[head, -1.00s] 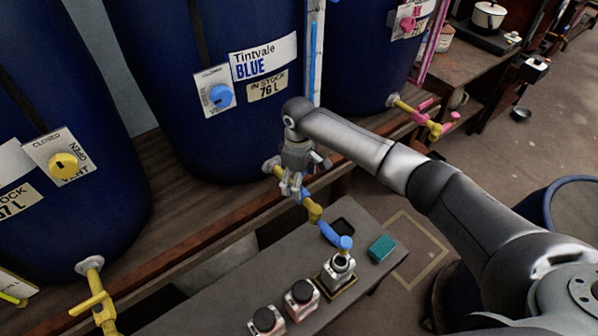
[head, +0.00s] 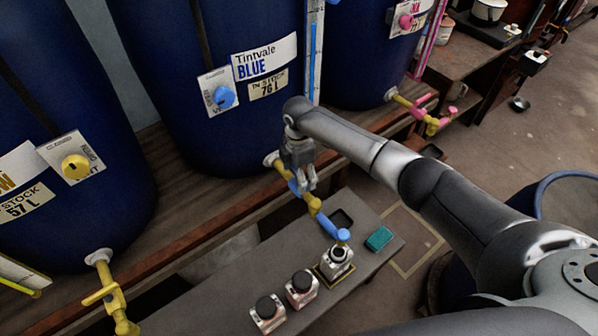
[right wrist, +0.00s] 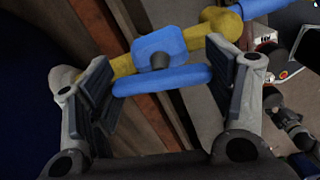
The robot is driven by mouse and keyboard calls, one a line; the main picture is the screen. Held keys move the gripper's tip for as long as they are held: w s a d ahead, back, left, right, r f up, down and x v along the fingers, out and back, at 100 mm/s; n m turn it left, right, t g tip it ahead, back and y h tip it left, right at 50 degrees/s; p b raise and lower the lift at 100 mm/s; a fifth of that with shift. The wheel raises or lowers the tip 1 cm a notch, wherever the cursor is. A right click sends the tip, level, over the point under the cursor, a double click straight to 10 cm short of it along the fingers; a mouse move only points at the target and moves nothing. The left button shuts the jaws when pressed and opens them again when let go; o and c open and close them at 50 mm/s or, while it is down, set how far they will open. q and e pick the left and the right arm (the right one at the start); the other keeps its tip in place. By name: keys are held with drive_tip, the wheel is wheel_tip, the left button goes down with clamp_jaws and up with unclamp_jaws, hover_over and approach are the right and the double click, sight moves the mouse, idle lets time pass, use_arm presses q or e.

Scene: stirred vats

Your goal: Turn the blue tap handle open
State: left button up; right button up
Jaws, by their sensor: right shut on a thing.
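The blue vat (head: 195,135), labelled Tintvale BLUE, has a yellow tap (head: 313,203) with a blue spout (head: 333,229) at its foot. My right gripper (head: 304,188) is at this tap. In the right wrist view the blue tap handle (right wrist: 165,80) lies crosswise between the two fingers, one pad at each end, and my right gripper (right wrist: 163,88) is shut on it. In the head view the gripper partly hides the handle. An open jar (head: 336,263) stands below the spout. My left gripper is not in view.
Two black-capped jars (head: 301,289) (head: 267,314), a teal sponge (head: 379,239) and a black tray (head: 342,218) are on the low bench (head: 225,295). Taps with yellow (head: 103,294) and pink (head: 433,118) handles are at either side. A blue-rimmed barrel (head: 572,205) stands at right.

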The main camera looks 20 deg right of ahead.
drive_tip(key=shift+n, duration=1)
drive_tip(key=o, duration=1)
drive_tip(key=shift+r, duration=0.15)
wheel_tip(320, 180, up, 12)
drive_tip(key=shift+f, duration=0.1)
drive_tip(key=shift+s+f, duration=0.1)
